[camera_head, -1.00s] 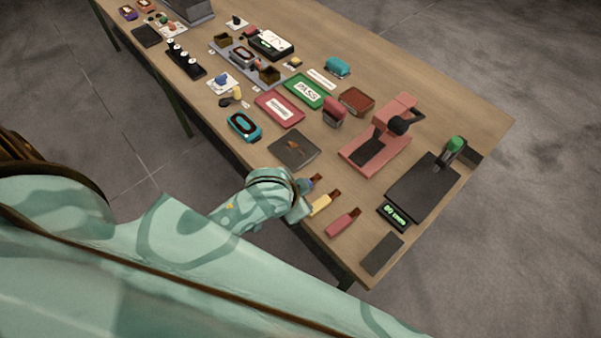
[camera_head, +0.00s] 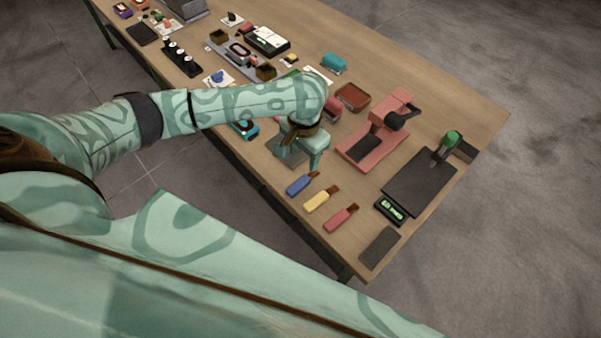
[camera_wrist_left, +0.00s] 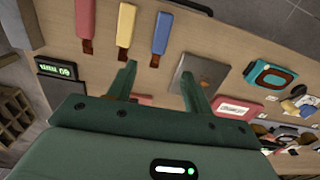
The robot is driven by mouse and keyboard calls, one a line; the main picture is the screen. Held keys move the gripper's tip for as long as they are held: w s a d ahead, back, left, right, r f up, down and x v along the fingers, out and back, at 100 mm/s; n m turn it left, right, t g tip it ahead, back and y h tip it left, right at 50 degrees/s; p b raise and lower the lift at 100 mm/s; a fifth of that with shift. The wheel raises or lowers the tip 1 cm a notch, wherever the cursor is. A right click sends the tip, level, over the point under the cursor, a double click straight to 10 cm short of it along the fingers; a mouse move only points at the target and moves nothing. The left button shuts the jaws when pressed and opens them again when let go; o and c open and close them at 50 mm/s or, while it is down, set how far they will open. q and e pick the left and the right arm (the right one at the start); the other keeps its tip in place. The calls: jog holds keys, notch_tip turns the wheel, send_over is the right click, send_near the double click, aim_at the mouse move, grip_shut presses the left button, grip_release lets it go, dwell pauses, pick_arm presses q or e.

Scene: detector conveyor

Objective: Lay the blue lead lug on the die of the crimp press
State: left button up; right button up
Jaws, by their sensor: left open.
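The blue lead lug (camera_head: 300,184), a blue sleeve with a brown tip, lies on the table near its front edge. It also shows in the left wrist view (camera_wrist_left: 161,32), beyond my fingertips. My left gripper (camera_head: 299,160) is open and empty. It is above the table behind the blue lug and apart from it, over the dark square plate (camera_wrist_left: 198,77). My right gripper is out of view.
A yellow lug (camera_head: 317,202) and a red lug (camera_head: 337,220) lie beside the blue one. A black plate with a green-knobbed lever (camera_head: 418,182) and a small green display (camera_head: 391,209) are at right.

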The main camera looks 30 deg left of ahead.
pick_arm(q)
jog(key=b, duration=0.2)
send_over(304, 180)
notch_tip(304, 180, down, 6)
jog(key=shift+r, duration=0.1)
notch_tip(304, 180, down, 5)
jog(key=shift+f+b, duration=0.2)
jog(key=shift+b, duration=1.05)
jog(key=shift+r, duration=0.1)
jog(key=shift+c, duration=0.9)
jog(key=c, duration=0.9)
